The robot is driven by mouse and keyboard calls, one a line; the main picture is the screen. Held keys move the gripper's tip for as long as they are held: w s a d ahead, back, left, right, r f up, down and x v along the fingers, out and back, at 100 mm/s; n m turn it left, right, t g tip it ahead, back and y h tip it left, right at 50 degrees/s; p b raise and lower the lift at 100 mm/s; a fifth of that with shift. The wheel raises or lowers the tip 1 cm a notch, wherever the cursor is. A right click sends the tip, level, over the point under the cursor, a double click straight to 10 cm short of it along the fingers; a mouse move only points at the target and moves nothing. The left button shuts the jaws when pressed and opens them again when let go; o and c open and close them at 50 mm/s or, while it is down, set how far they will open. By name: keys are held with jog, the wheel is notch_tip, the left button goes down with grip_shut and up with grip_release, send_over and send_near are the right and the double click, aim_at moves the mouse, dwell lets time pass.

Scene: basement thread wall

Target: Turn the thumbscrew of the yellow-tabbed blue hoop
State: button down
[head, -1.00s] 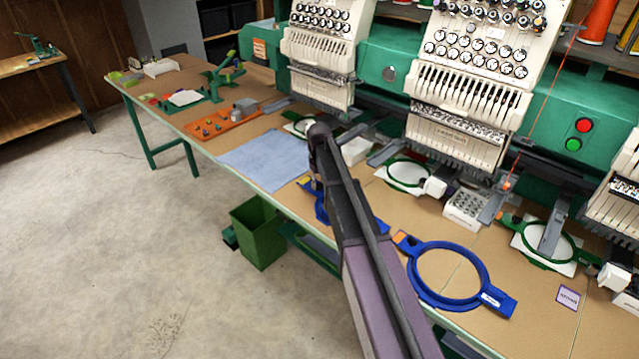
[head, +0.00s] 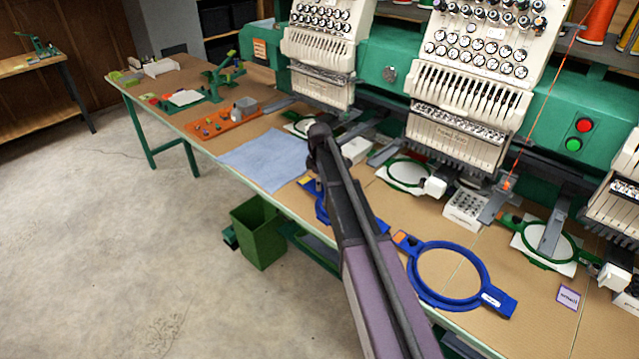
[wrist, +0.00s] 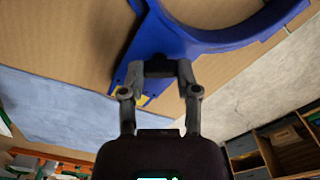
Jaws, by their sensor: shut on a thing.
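The yellow-tabbed blue hoop lies on the tan tabletop. In the head view my arm covers most of it, leaving its yellow tab (head: 305,181) and part of its blue frame (head: 322,212) showing. In the wrist view the blue hoop (wrist: 182,42) fills the top, with a bit of yellow (wrist: 142,98) beside the fingers. My gripper (wrist: 161,68) is at the hoop's tab end, its fingers shut on the thumbscrew, a small dark piece between the tips. The thumbscrew is mostly hidden by the fingers.
A second blue hoop with an orange tab (head: 403,239) lies to the right, near the front edge. A blue cloth (head: 265,160) lies to the left. Embroidery heads (head: 460,125) stand behind. A green bin (head: 262,232) is on the floor below the table edge.

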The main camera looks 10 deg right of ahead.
jog(key=n, duration=0.4)
jog(key=shift+n, duration=0.4)
jog(key=shift+c, duration=1.6)
grip_release()
jog(key=shift+m, duration=0.3)
